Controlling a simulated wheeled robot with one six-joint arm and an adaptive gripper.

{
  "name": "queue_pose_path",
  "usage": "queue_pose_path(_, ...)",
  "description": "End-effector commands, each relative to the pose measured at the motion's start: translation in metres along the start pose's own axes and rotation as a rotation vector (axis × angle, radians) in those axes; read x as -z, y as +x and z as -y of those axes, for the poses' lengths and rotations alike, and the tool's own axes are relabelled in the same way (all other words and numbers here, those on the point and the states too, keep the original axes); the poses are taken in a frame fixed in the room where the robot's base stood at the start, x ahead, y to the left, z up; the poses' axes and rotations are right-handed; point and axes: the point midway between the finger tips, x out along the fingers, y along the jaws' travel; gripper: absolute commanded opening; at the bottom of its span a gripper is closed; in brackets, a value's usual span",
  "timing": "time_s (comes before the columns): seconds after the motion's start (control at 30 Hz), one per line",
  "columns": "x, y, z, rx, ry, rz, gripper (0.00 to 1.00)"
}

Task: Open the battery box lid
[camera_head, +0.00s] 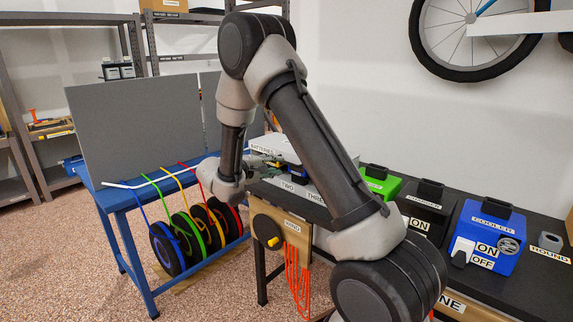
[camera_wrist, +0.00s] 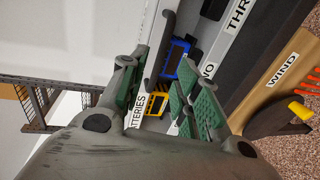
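A white battery box part labelled BATTERIES (camera_head: 262,149) lies on the bench behind my arm in the head view. In the wrist view the white BATTERIES label (camera_wrist: 137,112) shows between my fingers, close to the left finger. My arm hides much of the box, and I cannot tell how far its lid is raised. My gripper (camera_wrist: 165,98) is open, with green pads on spread fingers and nothing held. In the head view my gripper (camera_head: 264,162) is small and partly hidden at the front of the box. I cannot tell whether a finger touches the lid.
A blue device (camera_wrist: 177,57) and a yellow device (camera_wrist: 156,104) sit by the fingers. Panels marked TWO (camera_head: 288,186) and THREE lie nearby. The WIND panel (camera_head: 292,227) is below. A green box (camera_head: 382,185) and a blue cooler (camera_head: 485,240) stand right.

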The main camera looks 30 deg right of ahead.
Motion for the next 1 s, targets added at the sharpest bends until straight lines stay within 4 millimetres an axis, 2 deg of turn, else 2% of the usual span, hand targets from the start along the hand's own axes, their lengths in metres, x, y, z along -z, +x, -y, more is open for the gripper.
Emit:
queue_pose_path(0.2, -0.001, 0.037, 0.000, 0.001, 0.001, 0.005, 0.32)
queue_pose_path(0.4, -0.001, 0.064, 0.000, 0.001, 0.001, 0.003, 0.32)
queue_pose_path(0.53, -0.001, 0.071, 0.000, 0.002, 0.000, 0.003, 0.32)
queue_pose_path(0.77, -0.001, 0.071, 0.000, 0.002, 0.000, 0.002, 0.32)
queue_pose_path(0.93, -0.001, 0.071, 0.000, 0.002, 0.000, 0.002, 0.03)
queue_pose_path(1.0, -0.001, 0.071, 0.000, 0.002, 0.000, 0.002, 0.00)
